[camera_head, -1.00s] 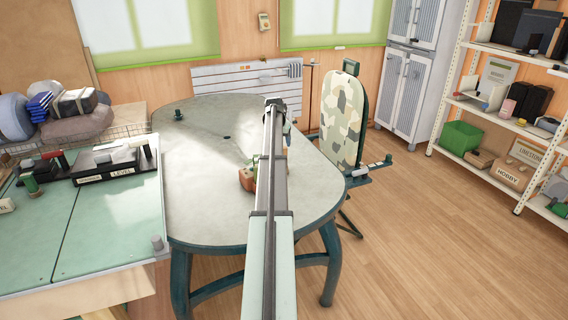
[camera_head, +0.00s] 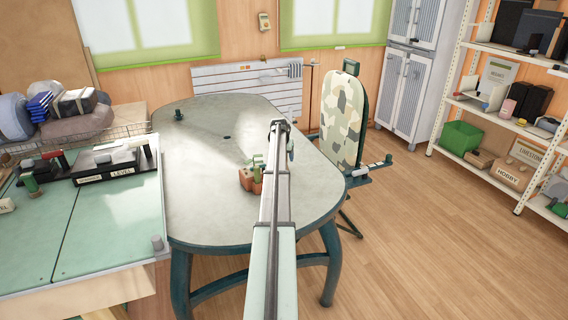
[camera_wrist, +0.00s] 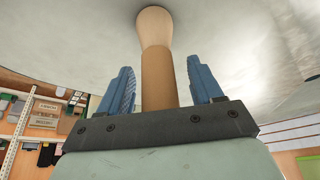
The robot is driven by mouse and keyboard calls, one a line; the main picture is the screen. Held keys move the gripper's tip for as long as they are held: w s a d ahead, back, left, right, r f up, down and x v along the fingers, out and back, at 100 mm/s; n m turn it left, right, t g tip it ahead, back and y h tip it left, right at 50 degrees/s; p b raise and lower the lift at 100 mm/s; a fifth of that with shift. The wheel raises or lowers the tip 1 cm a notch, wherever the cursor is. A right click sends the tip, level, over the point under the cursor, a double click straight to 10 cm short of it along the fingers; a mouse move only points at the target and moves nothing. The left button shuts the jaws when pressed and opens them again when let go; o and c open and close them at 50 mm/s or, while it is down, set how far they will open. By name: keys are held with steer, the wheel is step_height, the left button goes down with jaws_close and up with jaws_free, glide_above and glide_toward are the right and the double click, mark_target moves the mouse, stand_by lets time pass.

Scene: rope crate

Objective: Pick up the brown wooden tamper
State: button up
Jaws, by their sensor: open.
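The brown wooden tamper (camera_wrist: 156,62) shows in the wrist view as a smooth shaft with a wider, rounded end at the top of the picture, against the pale grey tabletop. My gripper (camera_wrist: 160,75) is open, with one blue finger on each side of the shaft. Gaps show between the shaft and both fingers, so it is not clamped. The shaft's lower part is hidden behind the dark gripper base. In the head view my arm reaches over the round grey table (camera_head: 205,215), and I cannot make out the tamper there.
A small brown pot or crate with green parts (camera_head: 250,181) stands on the table just left of my arm. A small dark green item (camera_head: 178,115) stands at the far left of the table. Much of the tabletop is clear.

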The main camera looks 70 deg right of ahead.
steer(key=shift+f, duration=0.15)
jaws_close()
stand_by(0.5)
